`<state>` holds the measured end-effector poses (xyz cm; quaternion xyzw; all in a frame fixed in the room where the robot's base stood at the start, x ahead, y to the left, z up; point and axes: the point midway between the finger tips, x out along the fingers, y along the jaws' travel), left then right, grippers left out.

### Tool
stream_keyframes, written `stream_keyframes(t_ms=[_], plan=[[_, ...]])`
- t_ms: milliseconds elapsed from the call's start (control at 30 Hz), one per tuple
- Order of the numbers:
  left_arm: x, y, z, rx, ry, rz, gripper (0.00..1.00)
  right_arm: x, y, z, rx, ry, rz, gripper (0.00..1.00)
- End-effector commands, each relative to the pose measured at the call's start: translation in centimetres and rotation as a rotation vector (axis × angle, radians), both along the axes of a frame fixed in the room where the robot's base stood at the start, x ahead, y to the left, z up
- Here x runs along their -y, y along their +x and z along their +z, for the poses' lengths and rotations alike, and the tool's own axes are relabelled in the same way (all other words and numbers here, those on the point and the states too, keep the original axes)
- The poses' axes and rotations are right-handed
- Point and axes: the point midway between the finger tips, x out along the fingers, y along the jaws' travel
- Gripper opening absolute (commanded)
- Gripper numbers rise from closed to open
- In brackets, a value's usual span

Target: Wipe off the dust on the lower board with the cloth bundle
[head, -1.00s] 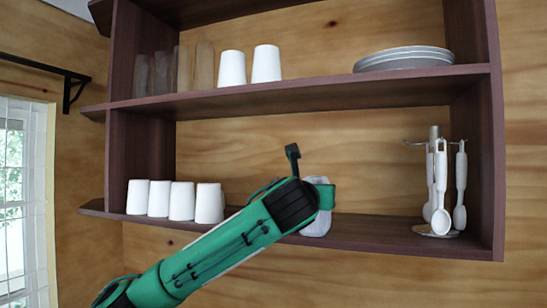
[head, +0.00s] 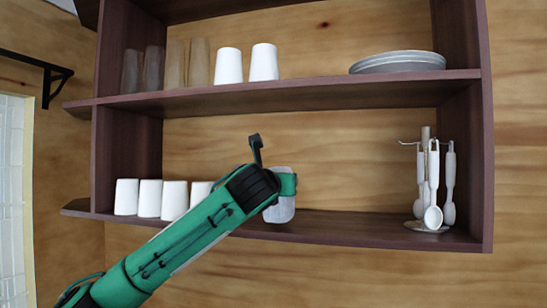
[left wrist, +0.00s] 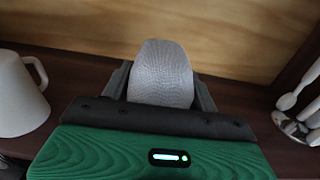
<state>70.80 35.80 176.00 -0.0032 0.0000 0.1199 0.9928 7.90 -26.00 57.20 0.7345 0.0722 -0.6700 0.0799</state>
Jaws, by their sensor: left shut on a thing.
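The lower board (head: 345,226) is the dark brown lower shelf; it also shows in the left wrist view (left wrist: 75,70). The cloth bundle (head: 281,210) is pale grey with a woven texture. In the left wrist view the cloth bundle (left wrist: 160,72) sits between the two dark fingers and points towards the back wall. My left gripper (head: 277,194) is shut on it, over the middle of the lower board. I cannot tell whether the cloth touches the board. No dust can be made out. My right gripper is not in view.
Several white cups (head: 150,198) stand left on the lower board; one is close left of my gripper (left wrist: 20,95). A utensil rack (head: 428,185) with hanging white utensils stands at the right end. The upper shelf (head: 290,97) holds glasses, cups and plates (head: 398,62). Board between gripper and rack looks clear.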

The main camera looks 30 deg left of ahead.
Motion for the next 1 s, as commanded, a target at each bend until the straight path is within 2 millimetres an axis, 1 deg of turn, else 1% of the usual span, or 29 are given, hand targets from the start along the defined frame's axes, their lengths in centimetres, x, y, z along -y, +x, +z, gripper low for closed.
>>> stream_keyframes(t_ms=[33, 200, 433, 600, 733, 900, 1000], plan=[[0.1, 0.0, 0.6, 0.003, -0.001, -0.002, 0.31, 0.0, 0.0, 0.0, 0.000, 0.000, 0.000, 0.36], [-0.1, 0.1, 2.1, 0.003, 0.000, -0.003, 0.31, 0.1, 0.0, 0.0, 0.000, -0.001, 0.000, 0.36], [-0.2, 0.1, 4.2, 0.004, 0.000, -0.004, 0.31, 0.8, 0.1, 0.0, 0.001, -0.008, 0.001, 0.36], [-0.2, 0.1, 5.6, 0.003, 0.000, -0.005, 0.31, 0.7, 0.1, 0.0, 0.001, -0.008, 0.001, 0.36], [-0.1, 0.0, 6.1, 0.003, 0.001, -0.006, 0.31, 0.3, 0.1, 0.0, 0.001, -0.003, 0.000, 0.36], [-0.1, 0.0, 6.2, 0.002, 0.000, -0.006, 0.31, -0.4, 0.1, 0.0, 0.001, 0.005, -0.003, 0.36], [-0.1, 0.0, 6.1, 0.002, 0.000, -0.006, 0.31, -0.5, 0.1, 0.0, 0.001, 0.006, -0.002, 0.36]])
